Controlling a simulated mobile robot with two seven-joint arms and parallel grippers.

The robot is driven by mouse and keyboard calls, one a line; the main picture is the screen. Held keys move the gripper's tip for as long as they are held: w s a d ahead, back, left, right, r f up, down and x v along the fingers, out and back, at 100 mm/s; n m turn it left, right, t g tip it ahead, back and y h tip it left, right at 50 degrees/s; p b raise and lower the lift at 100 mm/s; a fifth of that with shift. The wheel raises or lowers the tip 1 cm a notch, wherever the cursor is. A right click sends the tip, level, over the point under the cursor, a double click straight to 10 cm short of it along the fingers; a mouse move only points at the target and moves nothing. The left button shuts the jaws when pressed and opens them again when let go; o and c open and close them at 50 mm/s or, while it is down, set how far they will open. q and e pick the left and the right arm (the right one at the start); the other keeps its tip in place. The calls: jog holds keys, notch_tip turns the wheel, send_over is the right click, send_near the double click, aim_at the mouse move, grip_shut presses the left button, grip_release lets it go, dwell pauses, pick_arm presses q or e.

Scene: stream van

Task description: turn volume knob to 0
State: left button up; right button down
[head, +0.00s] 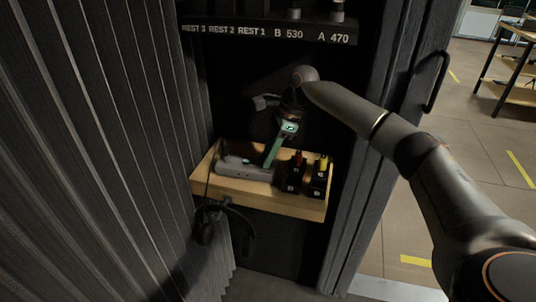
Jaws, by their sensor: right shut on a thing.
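A low grey device (243,168) lies on a small wooden shelf (272,201) inside a dark booth. My right arm reaches in from the right, and its gripper (267,166) points down with its teal fingers at the right end of the grey device. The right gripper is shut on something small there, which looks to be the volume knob. The fingers hide the knob, so its pointer and setting cannot be read. My left gripper is not in view.
Black headphones (222,222) hang below the shelf. A labelled upper shelf (267,32) is above. A dark ribbed curtain (100,150) closes the left side.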

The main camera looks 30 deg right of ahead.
jog(key=c, duration=0.8)
grip_release()
jog(key=shift+v, duration=3.8)
